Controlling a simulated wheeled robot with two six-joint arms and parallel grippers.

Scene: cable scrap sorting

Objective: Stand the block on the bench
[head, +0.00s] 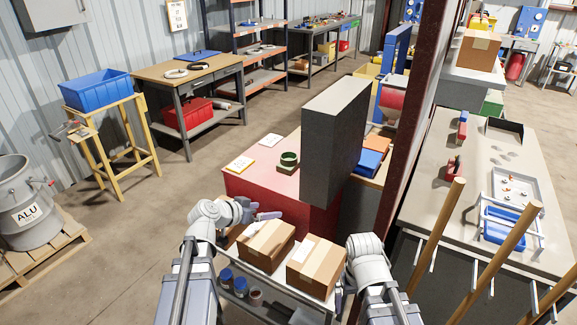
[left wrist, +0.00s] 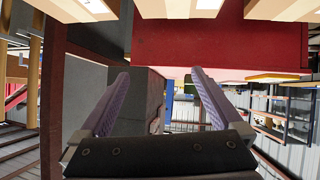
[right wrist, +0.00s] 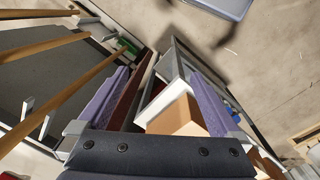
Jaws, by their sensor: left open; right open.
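I cannot tell for sure which thing is the block; no small loose block stands out on a bench. A wood-topped bench (head: 165,73) stands at the back left, and a long grey bench (head: 425,190) is at the right. My left gripper (head: 264,217) is open and empty in front of a red cabinet (head: 310,215), above a cardboard box (head: 272,246). In the left wrist view its fingers (left wrist: 160,98) are spread. My right gripper (head: 341,297) is partly hidden by my arm, beside a second cardboard box (head: 318,272). In the right wrist view its fingers (right wrist: 155,98) are apart.
A tall grey panel (head: 330,140) and a dark red post (head: 410,120) rise ahead of me. Slanted wooden poles (head: 500,265) stand at the right. A blue bin (head: 97,91) is on a stand at left. Open floor (head: 130,230) lies at left.

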